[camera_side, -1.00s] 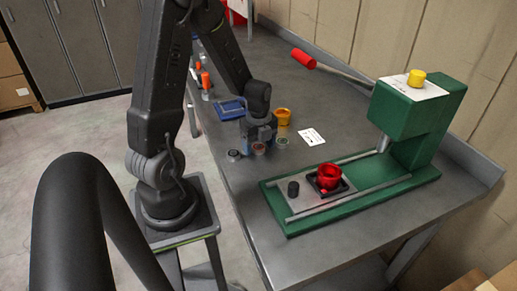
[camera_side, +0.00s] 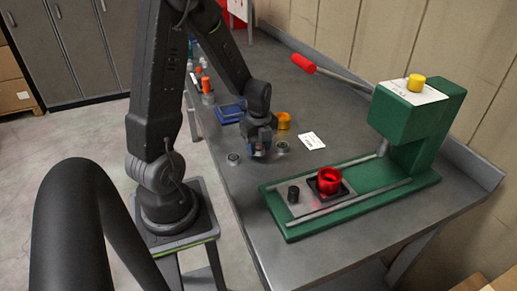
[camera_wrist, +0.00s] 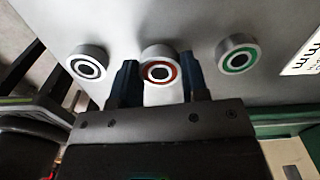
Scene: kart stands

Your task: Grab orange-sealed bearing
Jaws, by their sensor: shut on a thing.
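In the wrist view, three silver bearings with dark centres stand in a row. The middle bearing (camera_wrist: 159,72) has a red to reddish-orange seal ring. The left one (camera_wrist: 89,65) has a black seal, and the right one (camera_wrist: 238,56) a green seal. My gripper (camera_wrist: 158,78) is shut on the middle bearing, one blue finger on each side of it. In the side view, my gripper (camera_side: 259,152) points down low over the bench and mostly hides that bearing. The black-sealed bearing (camera_side: 233,158) and green-sealed bearing (camera_side: 282,147) stand apart on either side.
An orange cup (camera_side: 284,121), a white card (camera_side: 312,140) and a blue tray (camera_side: 230,112) are near my gripper. The bench front is clear.

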